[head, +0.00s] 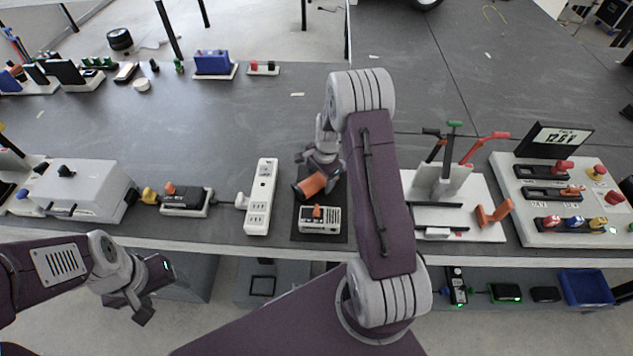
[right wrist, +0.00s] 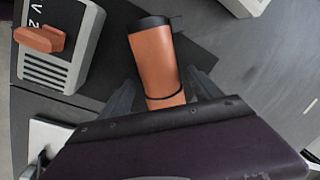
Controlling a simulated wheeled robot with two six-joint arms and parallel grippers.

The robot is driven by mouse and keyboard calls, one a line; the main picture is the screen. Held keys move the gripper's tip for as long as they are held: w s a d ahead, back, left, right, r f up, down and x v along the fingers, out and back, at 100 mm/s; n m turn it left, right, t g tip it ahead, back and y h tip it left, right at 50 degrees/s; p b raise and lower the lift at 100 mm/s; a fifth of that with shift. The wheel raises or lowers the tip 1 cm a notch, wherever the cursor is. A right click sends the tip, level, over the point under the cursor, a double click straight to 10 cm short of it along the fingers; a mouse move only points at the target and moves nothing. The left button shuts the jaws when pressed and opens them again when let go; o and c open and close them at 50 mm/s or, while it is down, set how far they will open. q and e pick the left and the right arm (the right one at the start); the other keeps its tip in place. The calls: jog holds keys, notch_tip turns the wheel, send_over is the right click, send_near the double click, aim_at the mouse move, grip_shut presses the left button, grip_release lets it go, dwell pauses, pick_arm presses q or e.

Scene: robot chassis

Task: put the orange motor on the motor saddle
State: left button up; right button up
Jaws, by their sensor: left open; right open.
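The orange motor (head: 314,184), a cylinder with a black end cap, lies on or just above the black mat (head: 299,232). In the right wrist view the motor (right wrist: 153,58) lies between the open fingers of my right gripper (right wrist: 163,93), with a dark band near its lower end. In the head view my right gripper (head: 318,178) is at the motor, partly hidden by its own arm. My left gripper (head: 140,298) is open and empty in front of the table edge. I cannot tell for certain which fixture is the motor saddle; a white stand with clamps (head: 445,182) is right of my arm.
A white device with an orange switch (head: 320,226) stands close in front of the motor. A white power strip (head: 262,190) is to its left. A meter panel (head: 535,215) is at the right. The table behind the motor is largely clear.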

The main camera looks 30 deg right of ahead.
aim_at(320, 175)
jog(key=shift+w+f, duration=0.1)
jog(key=shift+f, duration=0.2)
jog(key=shift+r, duration=0.1)
grip_shut()
jog(key=shift+r, duration=0.5)
jog(key=r, duration=0.3)
jog(key=shift+s+d+r, duration=0.2)
jog(key=shift+d+r, duration=0.05)
jog(key=s+d+r, duration=0.6)
jog(key=s+d, duration=0.1)
jog(key=s, duration=0.1)
jog(key=shift+s+r+b, duration=0.2)
jog(key=shift+s+b, duration=0.1)
jog(key=shift+s, duration=0.05)
